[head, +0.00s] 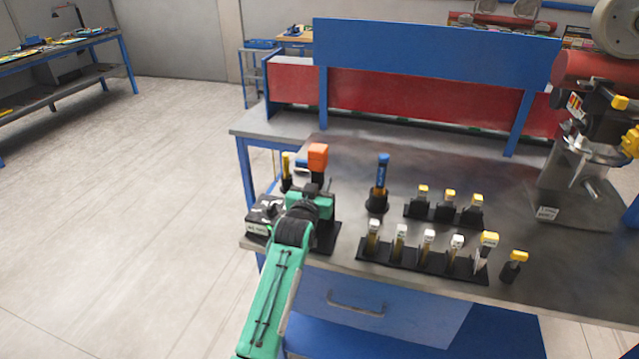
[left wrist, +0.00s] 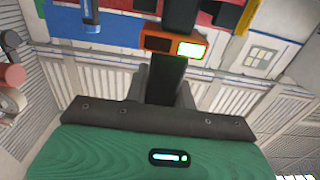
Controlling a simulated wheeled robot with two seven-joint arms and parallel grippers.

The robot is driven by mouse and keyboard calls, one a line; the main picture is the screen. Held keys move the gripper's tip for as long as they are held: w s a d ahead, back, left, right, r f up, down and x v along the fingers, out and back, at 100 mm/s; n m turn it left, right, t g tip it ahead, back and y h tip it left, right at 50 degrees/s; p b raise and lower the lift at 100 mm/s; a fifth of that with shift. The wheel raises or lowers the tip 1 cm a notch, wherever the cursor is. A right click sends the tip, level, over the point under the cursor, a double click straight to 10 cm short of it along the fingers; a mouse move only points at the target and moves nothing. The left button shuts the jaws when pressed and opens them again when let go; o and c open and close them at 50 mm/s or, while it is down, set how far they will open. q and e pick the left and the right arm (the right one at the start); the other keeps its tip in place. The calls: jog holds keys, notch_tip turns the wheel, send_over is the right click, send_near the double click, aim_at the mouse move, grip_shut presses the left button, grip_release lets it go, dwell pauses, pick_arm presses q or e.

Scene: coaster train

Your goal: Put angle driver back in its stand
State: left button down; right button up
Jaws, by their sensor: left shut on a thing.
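My left gripper (head: 317,183) is over the left part of the bench, shut on an orange-topped tool (head: 317,153), which looks like the angle driver. The orange block stands up above the jaws; the tool's lower part is hidden by my gripper and arm. In the left wrist view the orange body (left wrist: 150,44) with a small lit display is at the black fingers. A black base (head: 328,240), perhaps the stand, shows partly below the gripper. I cannot tell whether the tool touches it. My right gripper is not in view.
A labelled black box (head: 263,216) and a yellow-topped tool (head: 286,170) are close to the gripper. A blue-handled tool (head: 381,172) stands to the right. Racks of yellow- and white-topped tools (head: 420,255) fill the bench front. A large machine (head: 575,190) stands at right.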

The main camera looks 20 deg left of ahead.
pick_arm(q)
jog(key=shift+f+b, duration=0.35)
jog(key=shift+f, duration=0.3)
dwell(1.2)
jog(key=c, duration=1.1)
grip_release()
jog(key=shift+f, duration=0.35)
jog(key=s+b, duration=0.1)
jog(key=s, duration=0.6)
jog(key=s+b, duration=0.1)
jog(key=s, duration=0.6)
jog(key=shift+a+r+b, duration=0.2)
jog(key=shift+b, duration=0.2)
